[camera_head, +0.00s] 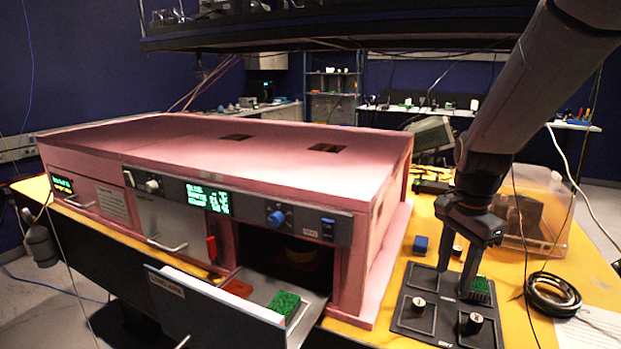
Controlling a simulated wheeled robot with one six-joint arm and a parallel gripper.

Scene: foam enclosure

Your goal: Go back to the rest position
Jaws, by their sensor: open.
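My gripper (455,278) points down over the dark tray (411,336) at the right, with its two fingers apart. A green-topped block (480,287) sits on the tray, close beside the right fingertip. I cannot tell whether the finger touches it. Nothing is seen held between the fingers. The pink foam enclosure (260,158) stands left of my gripper. Its front drawer (213,318) is pulled out and holds a green block (284,303) and a reddish-brown piece (238,288).
Two black knobs (418,307) (472,322) are on the tray. A blue block (420,244) lies behind it. A black cable coil (552,295) and a clear box (540,215) are at the right. A dark shelf (340,28) hangs above the enclosure.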

